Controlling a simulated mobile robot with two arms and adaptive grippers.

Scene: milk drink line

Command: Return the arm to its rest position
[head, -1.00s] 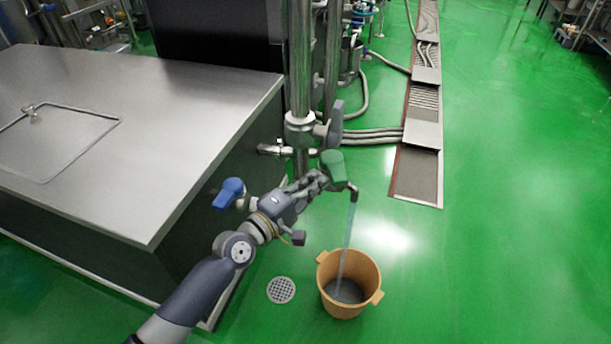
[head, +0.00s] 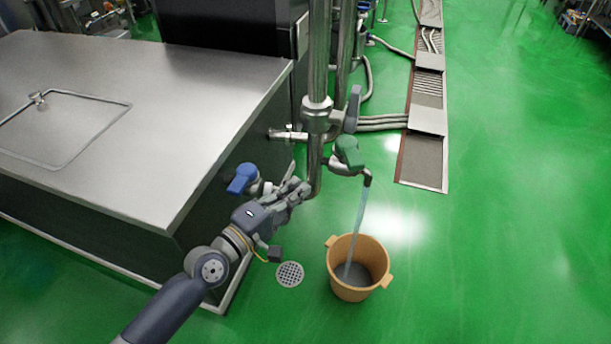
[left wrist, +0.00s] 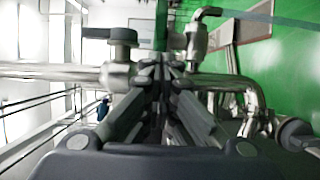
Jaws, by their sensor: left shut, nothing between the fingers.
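My left arm (head: 212,265) comes in from the lower left in the head view. Its gripper (head: 303,188) is shut and empty, beside the vertical steel pipe and below-left of the green tap handle (head: 349,152). The closed fingers also show in the left wrist view (left wrist: 160,75), with pipes around them. Whether the fingertips touch the pipe I cannot tell. Water (head: 359,212) runs from the green-handled tap into an orange bucket (head: 341,289) on the floor. My right gripper is not in view.
A blue-handled valve (head: 241,178) sits close behind my left gripper, by the steel counter (head: 150,180). A vertical pipe (head: 319,60) stands beside it. A round floor drain (head: 290,274) lies left of the bucket. The green floor to the right is open.

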